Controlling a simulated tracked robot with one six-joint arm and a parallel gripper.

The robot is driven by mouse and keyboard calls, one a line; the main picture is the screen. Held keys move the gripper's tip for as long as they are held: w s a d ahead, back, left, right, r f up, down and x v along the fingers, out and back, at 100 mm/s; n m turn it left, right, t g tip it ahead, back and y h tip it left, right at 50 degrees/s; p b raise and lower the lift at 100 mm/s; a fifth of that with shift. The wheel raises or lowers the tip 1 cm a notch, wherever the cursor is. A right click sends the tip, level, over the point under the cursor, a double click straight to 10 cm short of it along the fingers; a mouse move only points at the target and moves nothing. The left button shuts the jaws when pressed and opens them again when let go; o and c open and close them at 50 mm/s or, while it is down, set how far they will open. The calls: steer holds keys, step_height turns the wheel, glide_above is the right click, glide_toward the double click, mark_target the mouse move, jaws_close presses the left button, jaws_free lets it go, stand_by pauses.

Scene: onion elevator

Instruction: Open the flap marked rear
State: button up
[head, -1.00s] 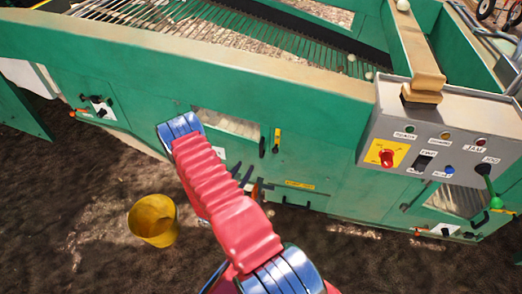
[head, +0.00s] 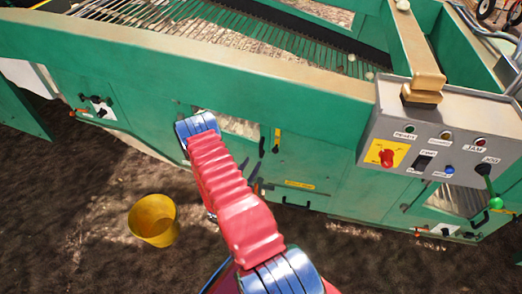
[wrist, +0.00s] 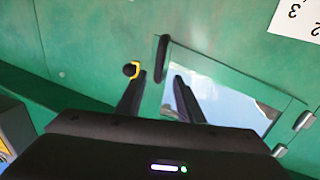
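A green flap with a clear window (wrist: 225,90) is set in the machine's side, and its window shows in the head view (head: 230,122) partly behind my arm. It looks shut. A black bar handle (wrist: 162,58) is on its left edge in the wrist view, with hinges (wrist: 303,120) at the right. A yellow latch with a black knob (wrist: 131,70) sits beside the handle. My gripper (wrist: 158,78) is open and empty, its fingertips apart just below the handle, the left one close to the latch knob. Contact cannot be told. I cannot read a rear mark.
A grey control panel (head: 440,130) with buttons and a lever juts out at the right. Another windowed flap (head: 458,200) is below it. A yellow bucket (head: 153,220) stands on the soil at the left. A white number plate (wrist: 298,17) shows upside down.

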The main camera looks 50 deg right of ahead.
mark_target(260, 149)
steer(key=x, duration=0.9)
steer(key=shift+d, duration=0.3)
steer(key=shift+c, duration=0.6)
jaws_close()
steer(key=shift+w, duration=0.1)
